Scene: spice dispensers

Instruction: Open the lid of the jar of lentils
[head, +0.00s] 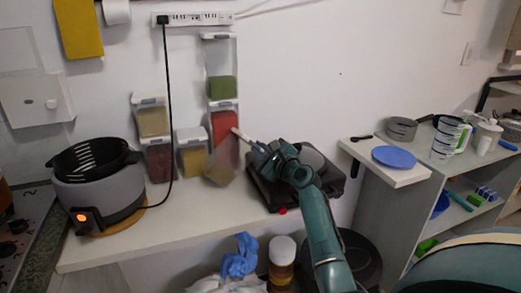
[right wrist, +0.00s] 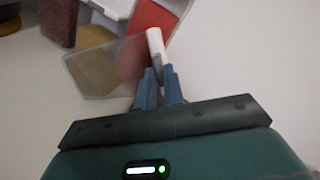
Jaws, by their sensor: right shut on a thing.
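A clear jar with yellow-brown contents (head: 219,172) is tilted at the right of the jar group on the counter. It also shows in the right wrist view (right wrist: 98,68), with its contents low and its upper part see-through. My right gripper (head: 248,140) is at this jar's upper right and is shut on a white piece, which seems to be its lid. In the right wrist view the fingertips (right wrist: 158,78) pinch this white piece (right wrist: 155,42) at the jar's right edge. I cannot tell whether the lid is apart from the jar. My left gripper is not in view.
A red-filled jar (head: 225,122) is close behind, under one with green contents (head: 221,88). Other jars (head: 160,158) stand left. A black cord (head: 169,100) hangs before them. A cooker (head: 98,185) is far left and a black appliance (head: 335,180) is under my right arm.

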